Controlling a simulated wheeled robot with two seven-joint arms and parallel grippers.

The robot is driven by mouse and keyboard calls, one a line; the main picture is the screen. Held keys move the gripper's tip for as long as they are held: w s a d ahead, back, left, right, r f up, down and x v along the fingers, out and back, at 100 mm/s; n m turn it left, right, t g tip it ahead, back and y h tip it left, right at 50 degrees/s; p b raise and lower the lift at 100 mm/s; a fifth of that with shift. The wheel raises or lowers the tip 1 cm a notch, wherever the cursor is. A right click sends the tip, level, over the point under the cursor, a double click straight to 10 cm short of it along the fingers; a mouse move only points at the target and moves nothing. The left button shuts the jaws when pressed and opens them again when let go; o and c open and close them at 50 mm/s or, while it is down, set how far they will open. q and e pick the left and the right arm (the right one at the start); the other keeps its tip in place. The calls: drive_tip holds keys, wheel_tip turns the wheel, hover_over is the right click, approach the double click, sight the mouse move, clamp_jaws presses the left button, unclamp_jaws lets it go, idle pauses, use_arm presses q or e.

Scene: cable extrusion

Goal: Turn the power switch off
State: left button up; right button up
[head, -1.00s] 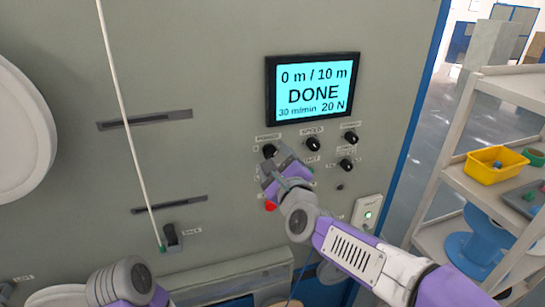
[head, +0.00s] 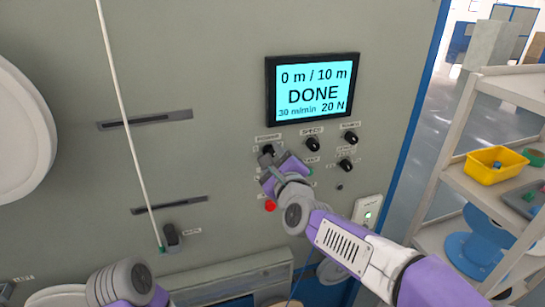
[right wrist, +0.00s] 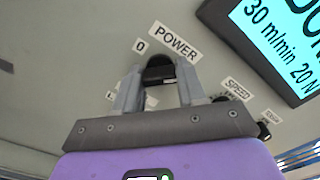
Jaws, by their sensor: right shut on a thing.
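The power switch is a black rotary knob (right wrist: 158,72) under the POWER label (right wrist: 176,40) in the right wrist view. A 0 mark (right wrist: 140,45) is at its upper left, and another mark at its lower left is partly hidden. My right gripper (right wrist: 158,92) is shut on the knob, one finger on each side. In the head view the knob (head: 267,149) shows just above my right gripper (head: 268,160). Which mark the knob points to I cannot tell. Of my left arm only a link shows at the bottom left; its gripper is out of view.
The screen (head: 312,89) above reads DONE. Other black knobs (head: 312,144) sit right of the gripper, and a red button (head: 270,206) is just below it. A shelf with a yellow bin (head: 492,165) stands at the right. A white cable (head: 122,110) hangs at the left.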

drive_tip(key=shift+f+n+p, duration=0.1)
drive_tip(key=shift+n+p, duration=1)
drive_tip(key=shift+n, duration=7.9)
drive_tip(key=o, duration=1.1)
drive_tip(key=shift+c, duration=0.2)
